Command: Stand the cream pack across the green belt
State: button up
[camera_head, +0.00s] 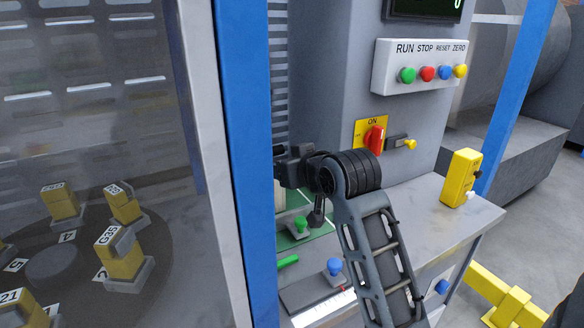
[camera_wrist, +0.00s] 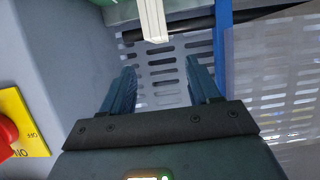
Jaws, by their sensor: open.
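The cream pack (camera_wrist: 153,20) shows at the top of the wrist view as a narrow pale block, partly cut off by the frame edge. A cream sliver that looks like it also shows in the head view (camera_head: 279,196), mostly hidden by my arm and the blue post. The green belt (camera_head: 318,226) is partly visible behind my arm, and a green strip shows in the wrist view (camera_wrist: 122,12). My gripper (camera_wrist: 163,85) is open and empty, its fingers short of the pack and apart from it. In the head view my gripper (camera_head: 284,168) is largely hidden.
A blue post (camera_head: 247,150) stands close left of my gripper. A red switch (camera_head: 375,138) and a button box (camera_head: 420,67) are on the grey housing. A yellow box (camera_head: 461,178) stands on the grey bench. A slotted grey panel (camera_wrist: 165,65) lies beyond my fingers.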

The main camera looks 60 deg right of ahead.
jog(key=shift+v, duration=1.1)
dwell(0.5)
